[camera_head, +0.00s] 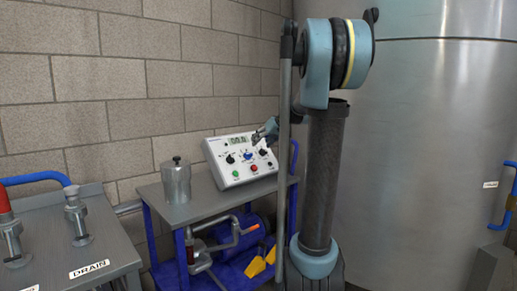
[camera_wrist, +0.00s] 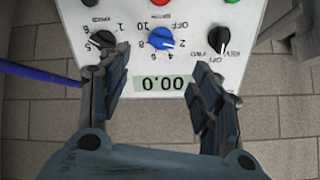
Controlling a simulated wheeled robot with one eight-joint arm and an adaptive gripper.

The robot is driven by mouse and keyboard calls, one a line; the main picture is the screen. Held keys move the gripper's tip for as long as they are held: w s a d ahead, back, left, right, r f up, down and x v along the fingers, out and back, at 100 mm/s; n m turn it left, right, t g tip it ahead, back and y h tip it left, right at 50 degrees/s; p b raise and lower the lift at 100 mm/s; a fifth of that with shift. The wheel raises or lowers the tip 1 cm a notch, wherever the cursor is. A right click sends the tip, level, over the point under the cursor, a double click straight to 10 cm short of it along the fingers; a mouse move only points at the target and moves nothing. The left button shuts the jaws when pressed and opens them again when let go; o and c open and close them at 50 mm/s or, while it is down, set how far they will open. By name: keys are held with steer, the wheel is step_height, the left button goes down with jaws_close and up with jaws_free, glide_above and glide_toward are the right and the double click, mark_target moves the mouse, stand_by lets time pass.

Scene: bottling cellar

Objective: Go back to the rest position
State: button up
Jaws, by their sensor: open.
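My gripper (camera_wrist: 160,100) is open and empty in the wrist view, with its two fingers spread on either side of the display of a white control panel (camera_wrist: 140,62). The panel shows a blue knob (camera_wrist: 161,38) between the fingertips, a black speed knob (camera_wrist: 103,39) at left and a black direction knob (camera_wrist: 219,37) at right. The display (camera_wrist: 160,84) reads 00.0. In the head view, my gripper (camera_head: 262,134) is close to the sloped panel (camera_head: 236,172), partly covering its upper right part. Whether it touches the panel cannot be told.
The panel stands on a blue-framed cart (camera_head: 190,207) beside a metal canister (camera_head: 176,181). A bench with a DRAIN label (camera_head: 89,269) and pipe fittings is at left. A large steel tank (camera_head: 430,130) fills the right. A brick wall (camera_head: 120,80) is behind.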

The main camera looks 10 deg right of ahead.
steer(key=s+f+g+h, duration=0.1)
steer(key=s+f, duration=0.2)
steer(key=s, duration=0.4)
steer(key=s+a+f+m+g, duration=0.1)
steer(key=s+f, duration=0.3)
steer(key=s, duration=0.3)
steer(key=s+f+g+h, duration=0.1)
steer(key=s+f, duration=0.2)
steer(key=s, duration=0.5)
steer(key=s+d+f+m+g+h, duration=0.1)
steer(key=s+d+f+h, duration=0.1)
steer(key=s+f, duration=0.6)
steer(key=s+d+f+m+g+h, duration=0.1)
steer(key=s+d+f+m+g, duration=0.1)
steer(key=s+f, duration=0.6)
steer(key=s+d, duration=0.1)
steer(key=s, duration=0.5)
steer(key=shift+f+h, duration=0.25)
steer(key=shift+h, duration=0.15)
steer(key=shift+w, duration=0.1)
steer(key=shift+w+f, duration=0.2)
steer(key=shift+w, duration=0.25)
